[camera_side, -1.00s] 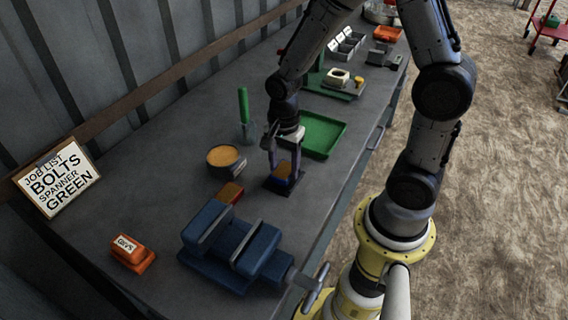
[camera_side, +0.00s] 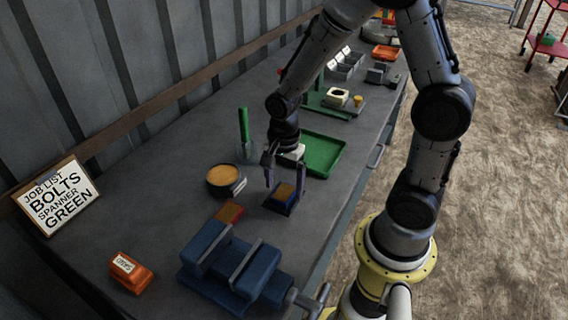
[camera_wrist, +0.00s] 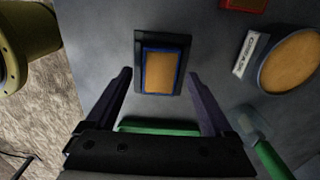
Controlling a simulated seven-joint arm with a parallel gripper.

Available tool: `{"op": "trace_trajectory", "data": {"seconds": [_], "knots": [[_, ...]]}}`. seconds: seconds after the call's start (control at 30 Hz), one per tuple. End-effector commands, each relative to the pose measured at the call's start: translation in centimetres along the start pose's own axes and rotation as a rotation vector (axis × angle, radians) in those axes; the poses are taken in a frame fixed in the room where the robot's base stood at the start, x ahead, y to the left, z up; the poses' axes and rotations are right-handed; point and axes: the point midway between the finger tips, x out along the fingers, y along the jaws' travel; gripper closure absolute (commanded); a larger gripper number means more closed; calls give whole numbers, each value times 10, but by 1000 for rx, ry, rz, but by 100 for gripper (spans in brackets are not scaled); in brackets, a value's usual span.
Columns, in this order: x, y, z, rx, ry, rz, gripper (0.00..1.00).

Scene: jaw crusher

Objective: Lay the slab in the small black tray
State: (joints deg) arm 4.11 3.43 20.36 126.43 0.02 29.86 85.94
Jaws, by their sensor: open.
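The slab (camera_side: 285,191) has an orange-tan top and blue edges. It lies flat in the small black tray (camera_side: 272,204) on the bench. The wrist view shows the slab (camera_wrist: 160,72) inside the rim of the black tray (camera_wrist: 139,46), toward its near end. My gripper (camera_side: 284,184) is open above the tray, with one finger on either side of the slab. In the wrist view my open gripper (camera_wrist: 160,74) shows clear gaps between both fingers and the slab.
A round pan with orange contents (camera_side: 222,175) and a red block with an orange top (camera_side: 229,212) lie left of the tray. A blue vise (camera_side: 235,265) stands in front. A green tray (camera_side: 322,154) and a green-handled tool (camera_side: 244,128) are behind.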

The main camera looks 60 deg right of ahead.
Motion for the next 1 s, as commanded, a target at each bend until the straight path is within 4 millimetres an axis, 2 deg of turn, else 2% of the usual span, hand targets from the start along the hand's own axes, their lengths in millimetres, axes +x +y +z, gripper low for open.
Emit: {"op": "trace_trajectory", "data": {"seconds": [0.4,0.6,0.77,0.87,1.0], "knots": [[-86,-1,0,0,1,-7,13],[-112,-1,0,0,0,-4,13],[-123,2,0,-25,1,-13,13],[-134,10,3,-136,7,-50,13],[-156,34,8,-451,42,-149,13]]}}
